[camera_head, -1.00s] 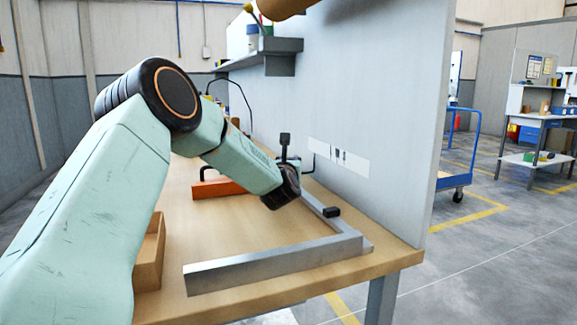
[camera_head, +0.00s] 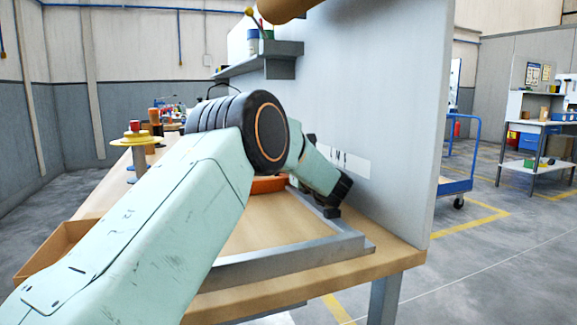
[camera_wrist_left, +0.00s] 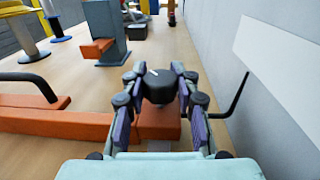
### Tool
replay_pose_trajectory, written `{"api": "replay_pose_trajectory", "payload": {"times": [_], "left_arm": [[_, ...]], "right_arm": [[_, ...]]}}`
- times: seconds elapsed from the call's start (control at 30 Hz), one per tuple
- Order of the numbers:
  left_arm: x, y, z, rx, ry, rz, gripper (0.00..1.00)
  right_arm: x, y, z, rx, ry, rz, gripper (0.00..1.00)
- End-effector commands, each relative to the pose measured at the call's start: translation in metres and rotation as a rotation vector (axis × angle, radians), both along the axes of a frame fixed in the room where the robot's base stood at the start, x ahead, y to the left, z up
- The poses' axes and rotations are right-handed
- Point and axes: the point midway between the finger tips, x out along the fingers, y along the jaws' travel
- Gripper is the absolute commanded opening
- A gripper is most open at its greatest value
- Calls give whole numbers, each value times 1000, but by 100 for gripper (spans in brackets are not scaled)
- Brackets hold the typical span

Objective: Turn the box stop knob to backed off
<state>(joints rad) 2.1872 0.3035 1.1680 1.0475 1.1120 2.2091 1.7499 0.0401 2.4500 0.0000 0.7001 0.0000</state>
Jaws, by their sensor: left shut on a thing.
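The box stop knob (camera_wrist_left: 160,86) is a round black knob with a small white mark on top. In the left wrist view it stands above an orange bar (camera_wrist_left: 60,122), between the fingers of my left gripper (camera_wrist_left: 158,76). The fingers close in from both sides and are shut on it. Only a bit of the orange bar (camera_head: 268,185) shows there. My right gripper is not in view.
A bent black rod (camera_wrist_left: 236,98) and the wall panel stand close right of the gripper. A brown tray (camera_head: 48,250) sits at left.

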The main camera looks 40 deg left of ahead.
Motion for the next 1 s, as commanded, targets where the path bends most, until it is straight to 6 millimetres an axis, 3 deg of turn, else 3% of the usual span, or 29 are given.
{"api": "replay_pose_trajectory", "payload": {"times": [1.0], "left_arm": [[0,0,0,0,1,50,0]], "right_arm": [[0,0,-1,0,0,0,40]]}}
